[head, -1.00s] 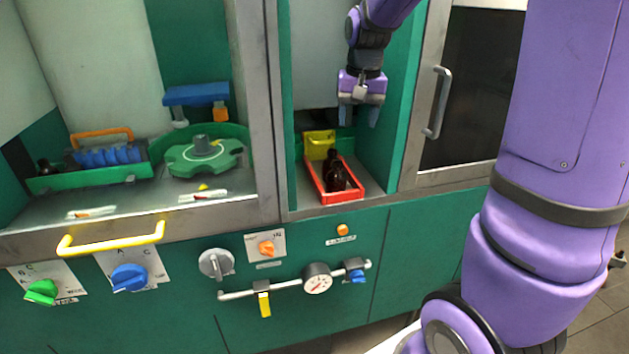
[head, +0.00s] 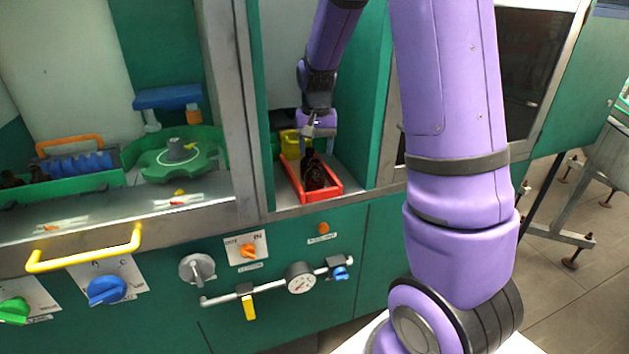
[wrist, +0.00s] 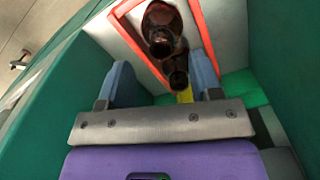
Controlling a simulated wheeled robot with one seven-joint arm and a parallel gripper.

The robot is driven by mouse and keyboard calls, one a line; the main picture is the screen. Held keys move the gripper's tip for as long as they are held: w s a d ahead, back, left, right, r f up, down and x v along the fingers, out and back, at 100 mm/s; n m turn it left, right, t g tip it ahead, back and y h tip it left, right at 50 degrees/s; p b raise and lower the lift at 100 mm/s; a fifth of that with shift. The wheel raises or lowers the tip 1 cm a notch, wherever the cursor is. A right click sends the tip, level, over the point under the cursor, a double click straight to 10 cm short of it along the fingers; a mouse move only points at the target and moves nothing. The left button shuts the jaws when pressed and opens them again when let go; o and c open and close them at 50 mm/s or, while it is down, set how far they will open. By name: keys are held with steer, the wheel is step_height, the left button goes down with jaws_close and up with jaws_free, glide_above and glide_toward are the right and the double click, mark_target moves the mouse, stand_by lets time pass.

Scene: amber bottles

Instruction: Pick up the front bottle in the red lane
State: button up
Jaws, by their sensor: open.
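The red lane (head: 333,192) is a shallow red-walled tray in the narrow bay, with dark amber bottles (head: 316,177) upright in it. In the wrist view two bottles show from above: the front bottle (wrist: 161,28) toward the top of the picture, and a second bottle (wrist: 178,70) behind it, nearer the yellow block. My gripper (wrist: 160,62) is open and empty, fingers pointing toward the lane. The rear bottle appears between the fingers in the picture; the front bottle lies beyond the tips. In the head view my gripper (head: 318,138) is above the back of the lane.
A yellow block (head: 290,142) stands at the lane's back end. Green bay walls (head: 362,110) and a grey post (head: 232,110) close in the sides. To the left are a green round fixture (head: 180,160) and a green tray (head: 95,187).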

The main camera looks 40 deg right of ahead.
mark_target(315, 160)
steer(key=f, duration=0.4)
steer(key=shift+a+f, duration=0.15)
steer(key=shift+a, duration=0.05)
jaws_close()
